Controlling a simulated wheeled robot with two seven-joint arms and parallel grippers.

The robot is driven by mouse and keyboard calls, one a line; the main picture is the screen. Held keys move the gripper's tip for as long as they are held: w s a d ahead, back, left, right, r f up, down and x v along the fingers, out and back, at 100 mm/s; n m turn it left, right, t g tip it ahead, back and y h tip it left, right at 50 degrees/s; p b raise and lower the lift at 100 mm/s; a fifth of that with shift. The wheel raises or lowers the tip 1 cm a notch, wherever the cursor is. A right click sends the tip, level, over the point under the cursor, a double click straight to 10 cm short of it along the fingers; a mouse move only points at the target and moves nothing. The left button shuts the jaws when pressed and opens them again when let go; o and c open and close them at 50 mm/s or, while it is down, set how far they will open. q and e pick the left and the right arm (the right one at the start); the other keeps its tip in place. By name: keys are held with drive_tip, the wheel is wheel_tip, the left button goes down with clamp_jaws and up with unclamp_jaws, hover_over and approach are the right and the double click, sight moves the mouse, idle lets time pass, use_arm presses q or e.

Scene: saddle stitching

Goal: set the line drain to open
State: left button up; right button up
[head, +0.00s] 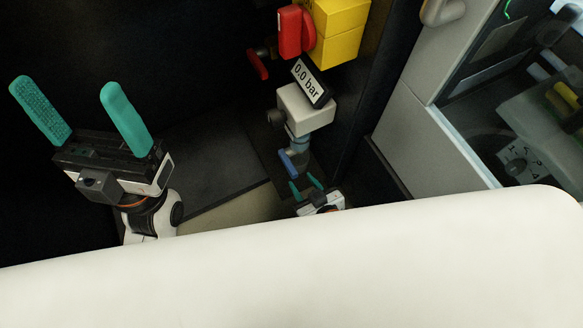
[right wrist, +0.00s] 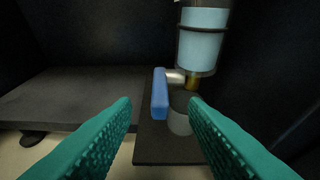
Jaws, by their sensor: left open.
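The line drain is a small valve with a blue lever (head: 288,163), under the white gauge unit (head: 305,110) that reads 0.0 bar. In the right wrist view the blue lever (right wrist: 160,95) stands upright beside a grey cylinder (right wrist: 180,112), below a light blue bowl (right wrist: 203,40). My right gripper (head: 306,185) is just below the lever in the head view. In the right wrist view its teal fingers (right wrist: 162,112) are apart, with the lever ahead between them, not gripped. My left gripper (head: 82,98) is open and empty at the far left.
A red handle (head: 290,31) and a yellow block (head: 340,30) are above the gauge unit. A smaller red lever (head: 257,64) sticks out to the left. A grey cabinet (head: 420,150) stands at right. A large white surface covers the bottom of the head view.

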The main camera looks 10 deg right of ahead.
sight(293, 170)
drive_tip(key=b+x, duration=0.2)
drive_tip(key=x, duration=0.5)
drive_tip(key=shift+w+a, duration=0.1)
drive_tip(key=shift+w, duration=0.15)
drive_tip(key=shift+f, duration=0.1)
clamp_jaws()
